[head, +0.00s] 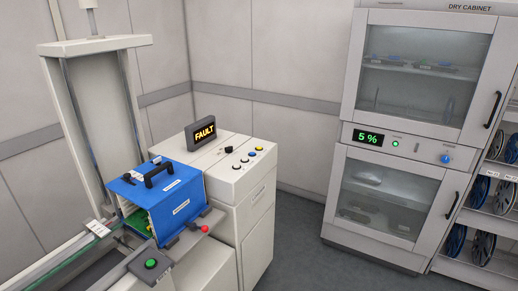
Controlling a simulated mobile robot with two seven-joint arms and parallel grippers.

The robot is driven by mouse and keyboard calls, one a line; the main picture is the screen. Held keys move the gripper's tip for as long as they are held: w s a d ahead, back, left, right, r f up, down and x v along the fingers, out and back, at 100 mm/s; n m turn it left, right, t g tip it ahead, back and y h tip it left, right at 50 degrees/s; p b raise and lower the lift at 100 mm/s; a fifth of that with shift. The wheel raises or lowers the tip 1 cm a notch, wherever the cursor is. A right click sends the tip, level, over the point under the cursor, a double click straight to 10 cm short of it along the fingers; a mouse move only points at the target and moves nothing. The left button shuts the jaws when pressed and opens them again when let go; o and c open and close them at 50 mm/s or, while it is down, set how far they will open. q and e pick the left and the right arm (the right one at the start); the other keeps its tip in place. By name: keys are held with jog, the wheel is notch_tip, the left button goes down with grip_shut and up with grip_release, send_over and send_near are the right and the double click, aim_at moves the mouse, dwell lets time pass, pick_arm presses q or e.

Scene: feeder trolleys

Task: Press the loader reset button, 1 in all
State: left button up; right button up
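A white loader cabinet (240,195) stands left of centre. I cannot read any labels, so I cannot tell which one is the loader reset button. A dark display (201,132) at the back of the cabinet top reads "FAULT" in yellow letters. A black knob or switch (228,149) sits between the display and the buttons. Neither of my grippers is in view.
A blue magazine (180,209) with a black handle sits left of the cabinet, near a red knob (205,229). A green button (151,263) is on a box in front. A dry cabinet (340,190) showing "5 %" and reel shelves stand right. Floor between is clear.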

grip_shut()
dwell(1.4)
